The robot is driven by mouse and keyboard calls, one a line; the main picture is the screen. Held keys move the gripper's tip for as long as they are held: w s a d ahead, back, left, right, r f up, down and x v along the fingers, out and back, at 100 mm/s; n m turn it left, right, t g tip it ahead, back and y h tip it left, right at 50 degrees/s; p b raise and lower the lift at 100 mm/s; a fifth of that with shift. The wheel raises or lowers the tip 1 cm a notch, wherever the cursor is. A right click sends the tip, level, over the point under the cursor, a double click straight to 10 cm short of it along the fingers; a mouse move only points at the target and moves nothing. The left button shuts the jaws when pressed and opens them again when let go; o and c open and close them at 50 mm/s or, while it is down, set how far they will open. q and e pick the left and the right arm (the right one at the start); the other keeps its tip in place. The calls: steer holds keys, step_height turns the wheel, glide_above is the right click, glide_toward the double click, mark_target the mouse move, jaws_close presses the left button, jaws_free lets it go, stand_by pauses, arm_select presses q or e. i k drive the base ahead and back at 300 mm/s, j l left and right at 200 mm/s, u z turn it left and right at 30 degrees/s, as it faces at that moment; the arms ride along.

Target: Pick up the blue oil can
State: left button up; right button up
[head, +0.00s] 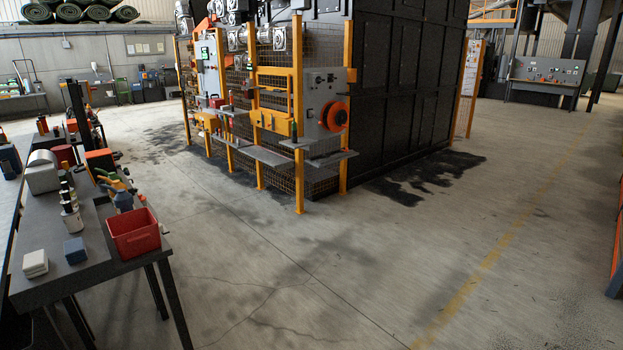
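I cannot tell for certain which thing is the blue oil can. A small dark blue container (123,201) stands on the dark workbench (88,272) at the left, behind a red bin. Orange, green and yellow items partly cover it. A blue block-like item (75,250) lies nearer the front of the bench. Another blue container (9,157) is at the left picture edge, partly cut off. Neither of my grippers shows in the head view.
The red bin (134,236) sits at the bench's right edge. A white stack (35,264), small bottles and a grey box (42,172) share the bench. Open concrete floor lies to the right. A fenced machine with yellow posts (298,115) stands at the centre back.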

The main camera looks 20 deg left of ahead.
mark_target(123, 201)
steer(key=i+j+u, duration=0.2)
steer(key=i+u, duration=0.95)
steer(key=i+l+u, duration=0.1)
steer(key=i+u, duration=0.3)
steer(key=i+l+u, duration=0.3)
steer(key=i, duration=0.2)
steer(key=j, duration=0.1)
